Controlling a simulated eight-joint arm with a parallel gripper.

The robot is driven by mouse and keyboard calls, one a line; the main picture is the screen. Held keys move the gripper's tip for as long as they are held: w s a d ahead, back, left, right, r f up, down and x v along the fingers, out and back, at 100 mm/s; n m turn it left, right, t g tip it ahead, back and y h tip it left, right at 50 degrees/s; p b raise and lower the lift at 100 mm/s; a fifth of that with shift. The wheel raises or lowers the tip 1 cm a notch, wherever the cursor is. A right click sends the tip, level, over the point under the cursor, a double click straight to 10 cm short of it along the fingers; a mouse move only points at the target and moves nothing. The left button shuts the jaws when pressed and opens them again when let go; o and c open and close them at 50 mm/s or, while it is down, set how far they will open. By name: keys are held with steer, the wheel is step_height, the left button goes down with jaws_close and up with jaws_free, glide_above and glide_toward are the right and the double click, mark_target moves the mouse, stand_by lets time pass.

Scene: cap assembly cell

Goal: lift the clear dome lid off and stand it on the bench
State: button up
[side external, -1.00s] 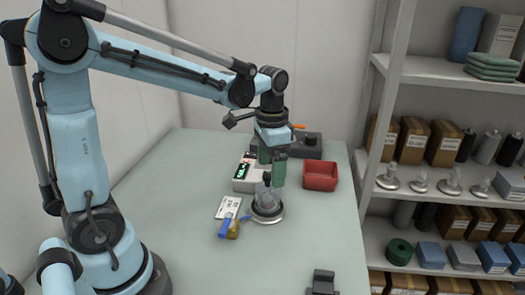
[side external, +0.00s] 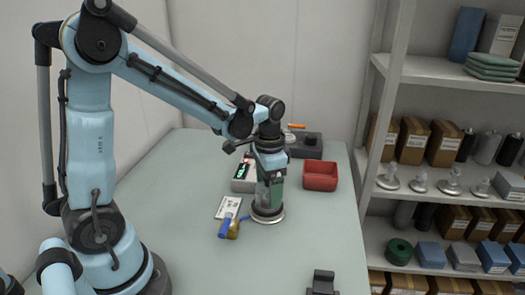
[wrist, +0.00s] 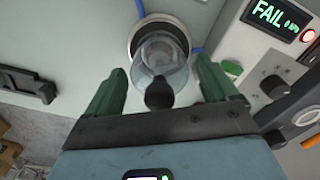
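The clear dome lid (wrist: 162,62) with its dark knob (wrist: 160,94) sits on a round silver-rimmed base (side external: 268,216) on the bench. In the wrist view the base rim (wrist: 136,36) shows around the dome. My gripper (wrist: 160,68) is open, with one green finger on each side of the dome and a visible gap on both sides. In the side view my gripper (side external: 269,192) is low over the base, and its fingers hide most of the dome.
Behind stand a tester box (wrist: 272,55) reading FAIL and a red bin (side external: 320,177). A white card (side external: 228,207) and a blue-and-mustard item (side external: 230,228) lie left of the base. A black bracket (side external: 321,282) is at the front. The bench (side external: 315,235) right of the base is clear.

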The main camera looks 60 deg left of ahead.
steer(key=c, duration=1)
steer(key=shift+r, duration=0.15)
steer(key=shift+r, duration=0.55)
step_height(320, 180, up, 3)
steer(key=shift+s+d+r, duration=0.1)
steer(key=shift+d, duration=0.05)
steer(key=s+d+r, duration=0.4)
steer(key=d+r, duration=0.2)
steer(key=d, duration=0.4)
steer(key=shift+s+a+f, duration=0.1)
steer(key=shift+a+f, duration=0.1)
steer(key=shift+f, duration=1)
steer(key=shift+s+a+f, duration=0.1)
steer(key=shift+a+f, duration=0.1)
steer(key=shift+f, duration=1)
steer(key=shift+s+a+f, duration=0.1)
steer(key=shift+a+f, duration=0.1)
steer(key=shift+f, duration=1)
